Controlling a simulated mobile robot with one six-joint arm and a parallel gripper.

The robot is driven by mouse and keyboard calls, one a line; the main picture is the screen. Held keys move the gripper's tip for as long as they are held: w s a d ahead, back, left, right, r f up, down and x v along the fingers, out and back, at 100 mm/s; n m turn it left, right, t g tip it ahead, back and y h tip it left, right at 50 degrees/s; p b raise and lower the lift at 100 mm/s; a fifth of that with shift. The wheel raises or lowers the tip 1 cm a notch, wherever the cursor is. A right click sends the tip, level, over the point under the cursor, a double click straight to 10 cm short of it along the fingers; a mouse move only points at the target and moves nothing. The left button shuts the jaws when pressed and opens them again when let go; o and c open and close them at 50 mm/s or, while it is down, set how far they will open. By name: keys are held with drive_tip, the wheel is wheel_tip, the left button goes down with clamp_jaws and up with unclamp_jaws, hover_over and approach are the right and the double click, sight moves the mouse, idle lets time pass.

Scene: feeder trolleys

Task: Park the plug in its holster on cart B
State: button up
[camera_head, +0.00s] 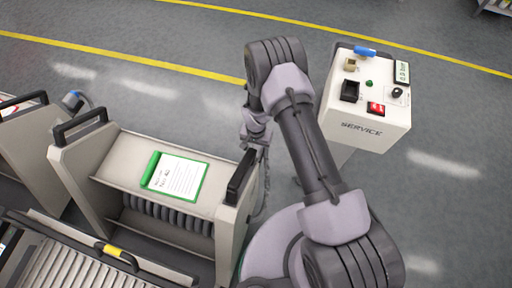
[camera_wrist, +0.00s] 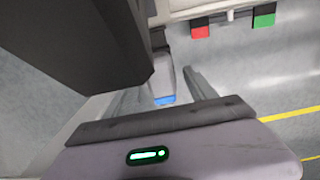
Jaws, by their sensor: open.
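In the wrist view a grey plug (camera_wrist: 164,82) with a blue end shows between the fingers of my gripper (camera_wrist: 160,88). The fingers stand apart, with a gap visible on the plug's right. A dark part (camera_wrist: 158,40) meets the plug's far end; I cannot tell whether it is the holster. In the head view my gripper (camera_head: 257,140) is at the right side of the cart with the clipboard (camera_head: 225,212), largely hidden by my arm. The plug there is hidden. No cart letter is readable.
A black block (camera_wrist: 75,40) fills the wrist view's upper left, close to my gripper. Red (camera_wrist: 200,28) and green (camera_wrist: 264,18) blocks lie beyond. A white service box (camera_head: 367,100) stands right of my arm. Floor behind is clear.

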wheel_tip(320, 180, up, 18)
drive_tip(key=p, duration=0.6)
drive_tip(key=shift+f+p, duration=0.2)
drive_tip(key=shift+p, duration=0.15)
drive_tip(key=s+d+r+t+y, duration=0.1)
drive_tip(key=s+d+r, duration=0.1)
drive_tip(key=r, duration=1.2)
drive_tip(key=s+d+r+t, duration=0.1)
drive_tip(key=d+r+t, duration=0.1)
drive_tip(key=r, duration=1.1)
drive_tip(key=s+r+t, duration=0.1)
drive_tip(key=s+r, duration=0.5)
drive_tip(key=s, duration=0.3)
drive_tip(key=s+d+r+t+y, duration=0.1)
drive_tip(key=s+r, duration=0.6)
drive_tip(key=s, duration=0.2)
drive_tip(key=shift+s+d+t, duration=0.2)
drive_tip(key=shift+d+t, duration=0.1)
drive_tip(key=shift+t, duration=0.1)
